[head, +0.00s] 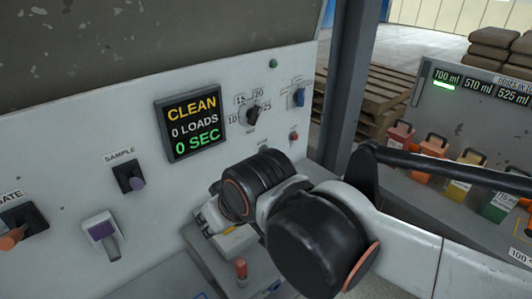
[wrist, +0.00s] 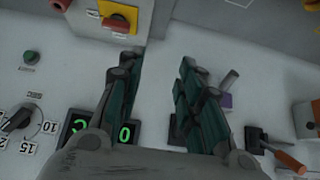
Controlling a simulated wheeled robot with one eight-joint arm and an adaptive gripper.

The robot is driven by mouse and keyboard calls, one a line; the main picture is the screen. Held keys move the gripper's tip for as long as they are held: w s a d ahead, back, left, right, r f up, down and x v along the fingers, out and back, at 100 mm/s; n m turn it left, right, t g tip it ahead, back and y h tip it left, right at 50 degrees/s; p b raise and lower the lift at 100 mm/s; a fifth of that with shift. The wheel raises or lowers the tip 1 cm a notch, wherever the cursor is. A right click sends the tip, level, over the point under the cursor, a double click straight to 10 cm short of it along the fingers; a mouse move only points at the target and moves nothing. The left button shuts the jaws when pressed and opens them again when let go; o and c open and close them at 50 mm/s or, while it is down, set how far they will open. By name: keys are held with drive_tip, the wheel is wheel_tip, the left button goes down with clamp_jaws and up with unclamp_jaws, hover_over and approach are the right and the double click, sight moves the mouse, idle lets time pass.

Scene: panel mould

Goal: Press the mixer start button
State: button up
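A green round button (wrist: 29,56) is on the pale panel at the left of the wrist view, close to a small label I cannot read. In the head view my arm seems to cover that part of the panel. Another small green round piece (head: 273,63) is above the dial in the head view. No readable label marks either as mixer start. My gripper (wrist: 156,62) is open and empty, its two dark green fingers apart, to the right of the green button in the wrist view.
The display (head: 190,123) reads CLEAN, 0 LOADS, 0 SEC. A dial (head: 252,116), a blue switch (head: 299,97) and a red button (head: 293,136) are on the panel. A yellow switch with a red handle (wrist: 118,20) is near the fingers. A SAMPLE switch (head: 130,177) is at left.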

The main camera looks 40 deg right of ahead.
clamp_jaws()
idle(1.2)
